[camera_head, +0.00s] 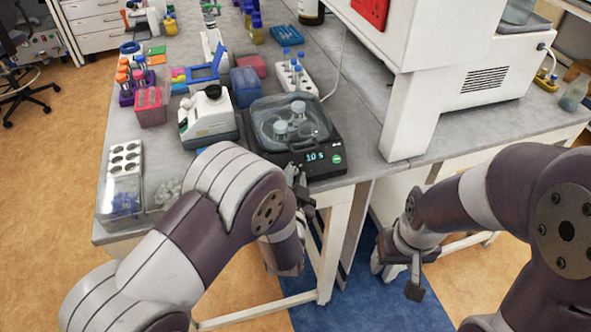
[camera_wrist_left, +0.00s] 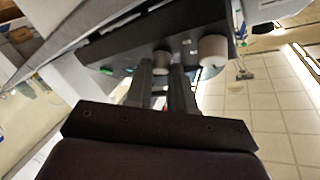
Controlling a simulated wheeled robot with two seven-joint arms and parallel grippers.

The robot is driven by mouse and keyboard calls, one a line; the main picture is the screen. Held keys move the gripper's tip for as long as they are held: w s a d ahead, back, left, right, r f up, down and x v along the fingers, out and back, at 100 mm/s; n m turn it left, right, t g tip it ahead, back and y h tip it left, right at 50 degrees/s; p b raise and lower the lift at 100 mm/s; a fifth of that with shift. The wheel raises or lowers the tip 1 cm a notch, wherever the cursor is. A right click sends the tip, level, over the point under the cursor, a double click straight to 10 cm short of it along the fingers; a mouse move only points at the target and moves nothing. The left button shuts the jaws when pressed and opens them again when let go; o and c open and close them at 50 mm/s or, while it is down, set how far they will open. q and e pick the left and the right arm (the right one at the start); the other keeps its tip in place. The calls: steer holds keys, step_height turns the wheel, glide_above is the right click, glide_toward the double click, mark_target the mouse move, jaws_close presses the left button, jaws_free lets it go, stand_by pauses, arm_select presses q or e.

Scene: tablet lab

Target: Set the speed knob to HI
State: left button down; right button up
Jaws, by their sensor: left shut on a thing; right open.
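The dark shaker (camera_head: 329,161) sits at the bench's front edge, with a clear lid over several vials. Its front shows a lit display (camera_head: 314,156) and a green button (camera_head: 336,159). In the left wrist view, the front panel (camera_wrist_left: 125,50) carries two pale round knobs. My left gripper (camera_wrist_left: 160,80) is shut on one knob (camera_wrist_left: 160,57); the other knob (camera_wrist_left: 213,50) stands free to its right. Knob labels and the HI mark are not readable, so I cannot tell which is the speed knob. My right gripper (camera_head: 397,277) is open and empty, low before the bench.
A large white machine (camera_head: 420,60) stands to the right. Clear bins (camera_head: 120,200) are at the bench's left front corner.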

arm_select(q)
steer(key=shift+w+a+r+m+g+h+p, duration=0.15)
steer(key=shift+m+g+h+p, duration=0.65)
steer(key=shift+m, duration=0.65)
steer(key=shift+s+a+r+m+g+h+p, duration=0.1)
steer(key=shift+m+g+h+p, duration=0.4)
steer(key=shift+m+p, duration=0.75)
steer(key=shift+w+a+r+m+g+h+p, duration=0.15)
steer(key=shift+m+g+h+p, duration=0.5)
steer(key=shift+m, duration=1.05)
steer(key=shift+d+g, duration=0.1)
steer(key=shift+g, duration=0.15)
steer(key=c, duration=1)
jaws_free()
steer(key=b+v, duration=0.1)
steer(key=v, duration=1.1)
steer(key=shift+s, duration=0.35)
